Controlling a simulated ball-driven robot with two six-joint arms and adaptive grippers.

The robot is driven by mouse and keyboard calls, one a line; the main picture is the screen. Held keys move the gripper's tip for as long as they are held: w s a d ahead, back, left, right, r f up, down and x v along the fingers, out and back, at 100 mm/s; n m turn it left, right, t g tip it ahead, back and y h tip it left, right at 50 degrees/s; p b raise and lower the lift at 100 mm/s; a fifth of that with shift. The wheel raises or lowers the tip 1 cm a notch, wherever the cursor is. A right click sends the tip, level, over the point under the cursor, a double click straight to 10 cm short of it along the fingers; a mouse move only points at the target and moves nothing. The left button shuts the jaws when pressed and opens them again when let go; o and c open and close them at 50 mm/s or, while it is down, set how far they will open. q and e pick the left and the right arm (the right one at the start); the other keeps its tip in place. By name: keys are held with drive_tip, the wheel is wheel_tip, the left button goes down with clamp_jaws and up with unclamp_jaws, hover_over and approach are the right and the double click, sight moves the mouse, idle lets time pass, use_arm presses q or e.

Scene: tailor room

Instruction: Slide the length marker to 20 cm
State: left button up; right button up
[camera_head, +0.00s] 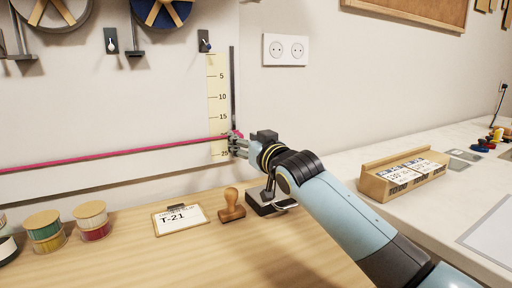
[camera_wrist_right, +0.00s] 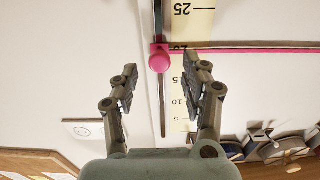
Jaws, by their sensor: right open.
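The length marker is a long pink bar (camera_head: 110,153) with a round pink knob (camera_wrist_right: 160,58), riding on a dark vertical rail (camera_head: 233,85). It crosses the pale yellow scale (camera_head: 218,88) between the 15 and 25 marks. In the wrist view, where the scale appears upside down, the bar lies at the 20 label and partly covers it. My right gripper (camera_head: 233,146) is at the knob, in front of the wall. In the wrist view the right gripper (camera_wrist_right: 163,72) is open, with one finger on each side of the knob and visible gaps. My left gripper is not in view.
Below on the wooden table are a T-21 card (camera_head: 180,219), a wooden stamp (camera_head: 231,205), a dark stamp pad (camera_head: 268,203) and thread spools (camera_head: 92,220). A wooden box (camera_head: 403,174) stands on the right counter. A socket (camera_head: 286,49) is on the wall.

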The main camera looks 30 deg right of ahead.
drive_tip(key=s, duration=0.9)
drive_tip(key=shift+s+a, duration=0.25)
